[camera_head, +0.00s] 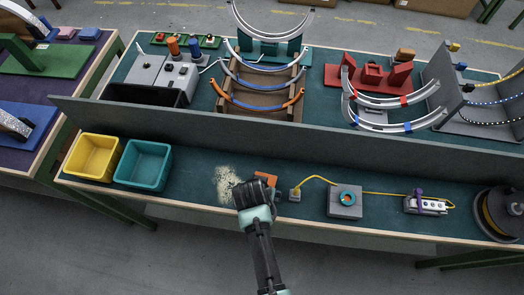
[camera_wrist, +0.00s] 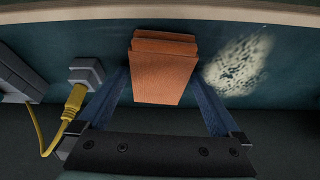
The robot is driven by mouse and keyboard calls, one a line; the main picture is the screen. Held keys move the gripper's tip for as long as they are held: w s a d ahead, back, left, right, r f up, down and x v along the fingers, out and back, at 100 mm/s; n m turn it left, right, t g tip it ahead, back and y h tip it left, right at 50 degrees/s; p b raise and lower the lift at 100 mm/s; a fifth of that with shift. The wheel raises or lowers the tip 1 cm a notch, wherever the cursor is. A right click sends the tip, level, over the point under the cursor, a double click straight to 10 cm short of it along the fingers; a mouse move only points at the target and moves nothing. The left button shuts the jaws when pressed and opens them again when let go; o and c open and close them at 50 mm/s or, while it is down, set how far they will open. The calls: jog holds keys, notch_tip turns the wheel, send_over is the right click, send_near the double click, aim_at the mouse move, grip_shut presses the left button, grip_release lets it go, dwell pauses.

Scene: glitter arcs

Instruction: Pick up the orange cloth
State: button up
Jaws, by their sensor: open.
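The orange cloth (camera_wrist: 164,70) looks like a flat folded stack in the wrist view. It lies on the teal bench surface, and its near part reaches between the two blue-grey fingers of my gripper (camera_wrist: 162,84). The fingers stand apart, with a visible gap on each side of the cloth, so they are not closed on it. In the head view a corner of the orange cloth (camera_head: 267,178) shows just beyond my gripper (camera_head: 254,188). My gripper hides the rest of the cloth there.
Pale crumbs (camera_head: 228,184) lie left of the cloth. A small grey block (camera_head: 295,195) with a yellow cable stands close on the right, then a grey box (camera_head: 345,202) with a teal ring. A grey divider (camera_head: 300,137) runs behind. Teal (camera_head: 143,183) and yellow (camera_head: 92,176) bins stand left.

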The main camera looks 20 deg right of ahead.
jog(key=shift+f, duration=0.15)
jog(key=c, duration=1.2)
jog(key=shift+o, duration=0.2)
notch_tip(320, 180, up, 10)
jog(key=shift+r, duration=0.25)
